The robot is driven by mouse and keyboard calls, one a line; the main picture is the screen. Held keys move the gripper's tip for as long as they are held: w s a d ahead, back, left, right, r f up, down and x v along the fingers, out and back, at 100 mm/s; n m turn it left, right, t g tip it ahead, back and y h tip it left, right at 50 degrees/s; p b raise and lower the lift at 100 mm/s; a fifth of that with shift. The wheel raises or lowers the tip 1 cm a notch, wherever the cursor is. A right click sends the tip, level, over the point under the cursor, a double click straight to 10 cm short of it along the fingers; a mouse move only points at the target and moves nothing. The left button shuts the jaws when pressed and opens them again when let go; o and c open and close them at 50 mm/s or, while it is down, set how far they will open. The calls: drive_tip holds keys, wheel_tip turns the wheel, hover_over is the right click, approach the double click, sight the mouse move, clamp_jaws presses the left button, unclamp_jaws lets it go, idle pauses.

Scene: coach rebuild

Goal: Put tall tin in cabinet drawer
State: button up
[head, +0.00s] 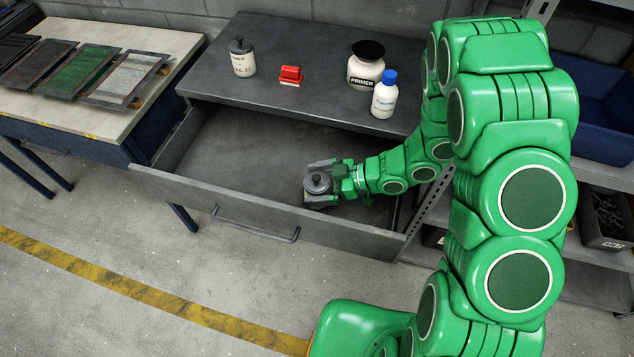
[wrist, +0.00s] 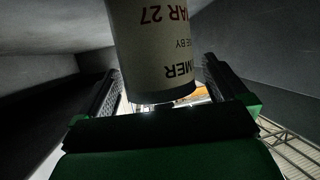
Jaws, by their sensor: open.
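The grey cabinet drawer (head: 232,157) is pulled open below the cabinet top. A pale tin with a dark knobbed lid (head: 317,182) is inside the drawer area, near its front panel. My gripper (head: 322,187) reaches in from the right with its open fingers on either side of this tin. In the wrist view the tin's pale, printed body (wrist: 155,40) is between the fingers (wrist: 160,90), its lettering upside down. I cannot tell whether its base touches the drawer floor. In the head view, my fingers hide much of its body.
On the cabinet top (head: 310,45) stand another dark-lidded pale tin (head: 243,64), a red block-like item (head: 290,76), a black-lidded primer jar (head: 364,72) and a blue-capped bottle (head: 384,100). The drawer's left part is empty. A bench with panels (head: 85,70) is at left.

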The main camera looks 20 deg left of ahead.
drive_tip(key=shift+v, duration=2.7)
wheel_tip(320, 180, up, 7)
drive_tip(key=shift+a, duration=0.2)
